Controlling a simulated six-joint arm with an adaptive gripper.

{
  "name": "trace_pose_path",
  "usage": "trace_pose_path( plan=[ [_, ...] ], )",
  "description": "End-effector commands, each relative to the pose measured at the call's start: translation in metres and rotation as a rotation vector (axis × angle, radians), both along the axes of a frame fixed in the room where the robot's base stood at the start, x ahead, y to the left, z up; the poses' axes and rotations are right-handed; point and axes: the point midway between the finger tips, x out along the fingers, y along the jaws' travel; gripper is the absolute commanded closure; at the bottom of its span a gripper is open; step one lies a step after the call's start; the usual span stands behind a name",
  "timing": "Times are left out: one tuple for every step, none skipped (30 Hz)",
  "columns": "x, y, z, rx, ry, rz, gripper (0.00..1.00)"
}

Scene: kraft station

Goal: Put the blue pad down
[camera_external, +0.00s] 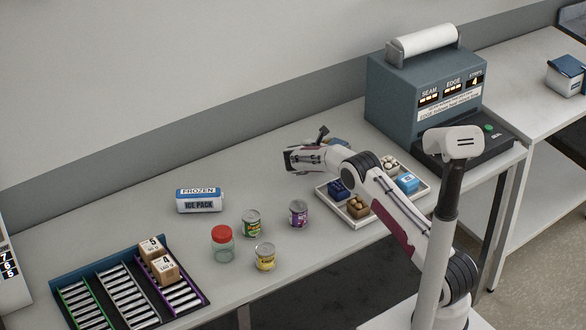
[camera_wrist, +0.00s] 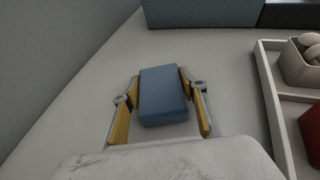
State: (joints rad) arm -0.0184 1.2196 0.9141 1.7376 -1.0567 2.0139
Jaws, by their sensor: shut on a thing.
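The blue pad (camera_wrist: 163,95) is a plain blue block between the two yellow-lined fingers of my gripper (camera_wrist: 162,88) in the wrist view. The fingers touch its two sides and are shut on it. Bare grey tabletop shows around it; I cannot tell whether it touches the table. In the external view my gripper (camera_external: 323,137) is over the back of the table, left of the grey machine, and a bit of blue shows behind the arm. The pad is mostly hidden there.
A white divided tray (camera_external: 372,220) with filled compartments lies right of my gripper. The grey-blue machine (camera_external: 420,100) stands behind.

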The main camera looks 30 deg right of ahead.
Motion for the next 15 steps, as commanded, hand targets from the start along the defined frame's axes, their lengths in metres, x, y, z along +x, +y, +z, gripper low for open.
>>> trace_pose_path(
  plan=[
    [0.0, 0.0, -0.0001, 0.0, 0.0, 0.0, 0.76],
    [0.0, 0.0, -0.0007, 0.0, 0.0, 0.0, 0.76],
    [-0.0001, -0.0001, -0.0015, 0.0, 0.0, 0.0, 0.76],
    [0.0, 0.0, -0.0022, 0.0, 0.0, 0.0, 0.76],
    [0.0, 0.0, -0.0027, 0.0, 0.001, 0.0, 0.76],
    [0.0, 0.0, -0.0028, 0.0, 0.0, 0.0, 0.53],
    [0.0, 0.0, -0.0027, 0.0, 0.0, 0.0, 0.45],
    [0.0, 0.0, -0.0026, 0.0, 0.0, 0.0, 0.41],
    [0.0, 0.0, -0.0026, 0.0, 0.0, 0.0, 0.41],
    [0.0, 0.0, -0.0026, 0.0, 0.0, 0.0, 0.41],
    [0.0, 0.0, -0.0026, 0.0, 0.0, 0.0, 0.41],
    [0.0, 0.0, -0.0026, 0.0, 0.0, 0.0, 0.41],
    [0.0, 0.0, -0.0026, 0.0, 0.0, 0.0, 0.41],
    [0.0, 0.0, -0.0025, 0.0, 0.0, 0.0, 0.41],
    [-0.0001, 0.0, -0.0026, 0.0, 0.0, 0.0, 0.41]
  ],
)
